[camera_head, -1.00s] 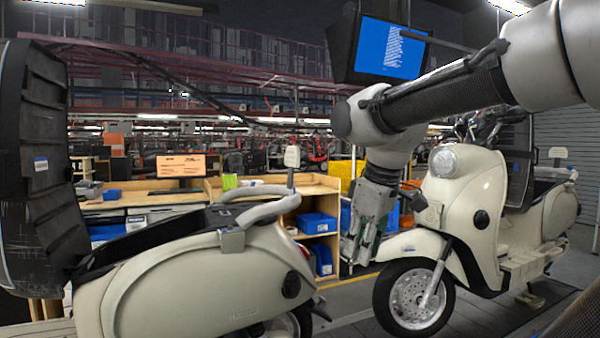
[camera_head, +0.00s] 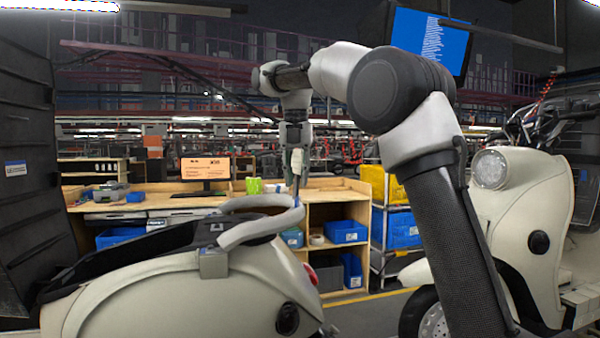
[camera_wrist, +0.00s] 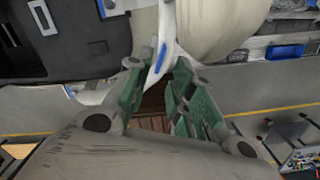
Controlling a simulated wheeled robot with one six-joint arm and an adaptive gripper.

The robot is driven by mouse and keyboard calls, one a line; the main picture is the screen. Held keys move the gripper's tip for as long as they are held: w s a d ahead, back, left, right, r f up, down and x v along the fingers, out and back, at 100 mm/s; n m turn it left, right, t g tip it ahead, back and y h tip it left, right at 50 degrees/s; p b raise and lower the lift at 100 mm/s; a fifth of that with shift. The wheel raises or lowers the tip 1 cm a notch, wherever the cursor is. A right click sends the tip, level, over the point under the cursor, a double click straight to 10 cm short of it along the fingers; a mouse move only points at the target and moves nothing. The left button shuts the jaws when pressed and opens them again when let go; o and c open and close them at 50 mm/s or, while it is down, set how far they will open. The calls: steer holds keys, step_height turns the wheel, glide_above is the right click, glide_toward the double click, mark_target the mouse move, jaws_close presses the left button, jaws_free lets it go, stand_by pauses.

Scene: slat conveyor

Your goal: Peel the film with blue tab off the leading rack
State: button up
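The leading rack (camera_head: 262,222), a pale curved rail, sits at the rear of the cream scooter at left. My gripper (camera_head: 296,172) points down over the rack's right end. In the wrist view, my gripper (camera_wrist: 163,78) shows green-padded fingers with a gap between them, and I see no film held. A small blue tab (camera_wrist: 160,58) lies on a pale strip at the fingertips. Whether the fingers touch it is unclear. The film itself is hard to make out. A blue mark (camera_wrist: 285,51) also shows at right, on a surface I cannot identify.
A second cream scooter (camera_head: 520,195) stands at right. A dark panel (camera_head: 25,175) rises at far left. Behind are a wooden workbench (camera_head: 180,200), a monitor (camera_head: 206,168) and blue bins (camera_head: 345,232). Grey floor with a yellow line lies between.

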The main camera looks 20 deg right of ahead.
mark_target(297, 198)
step_height(297, 198, down, 6)
steer(key=shift+w+d+f, duration=0.1)
steer(key=shift+f, duration=1)
steer(key=shift+o, duration=0.4)
steer(key=shift+c, duration=1.4)
steer(key=shift+c, duration=0.6)
steer(key=shift+r, duration=0.35)
jaws_close()
steer(key=shift+s+a+r, duration=0.5)
steer(key=shift+r, duration=0.6)
steer(key=shift+s+a+r, duration=0.45)
steer(key=shift+a+r, duration=0.1)
steer(key=shift+r, duration=0.5)
steer(key=shift+s+a+r, duration=0.5)
steer(key=shift+r, duration=0.6)
